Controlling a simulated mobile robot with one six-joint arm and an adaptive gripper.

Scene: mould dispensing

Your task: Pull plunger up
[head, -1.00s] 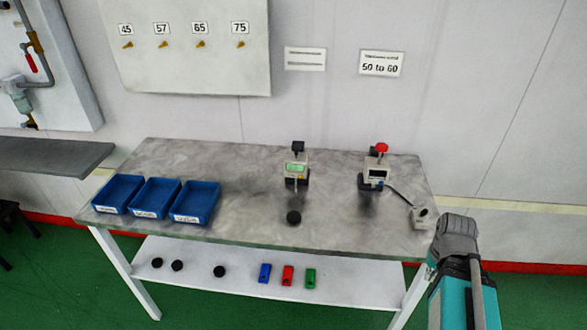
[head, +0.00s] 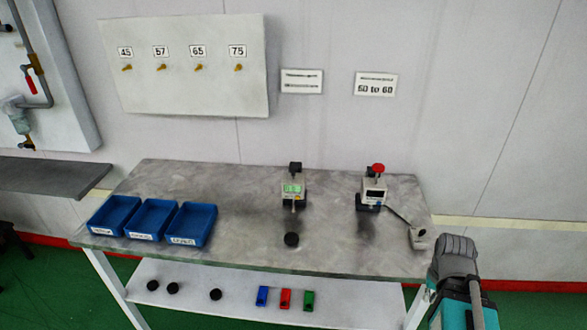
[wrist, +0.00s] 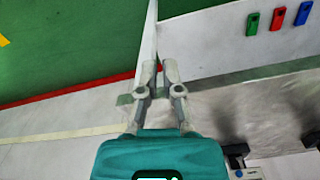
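Two small gauge stands are on the grey table; I cannot tell which part is the plunger. The middle stand (head: 292,189) has a black top and a lit green display, with a black round puck (head: 291,240) in front of it. The right stand (head: 374,191) has a red knob (head: 378,168) on top and a dark display. My gripper (wrist: 159,66) shows in the wrist view with its two fingers a little apart and nothing between them. It is away from both stands. In the head view my arm is at lower right, and the fingers are not visible.
Three blue bins (head: 151,219) stand on the table's left. A small pale block (head: 418,238), joined by a cable to the right stand, lies near the right edge. The shelf (head: 235,302) below holds black pucks and blue, red and green blocks. The table's middle front is mostly clear.

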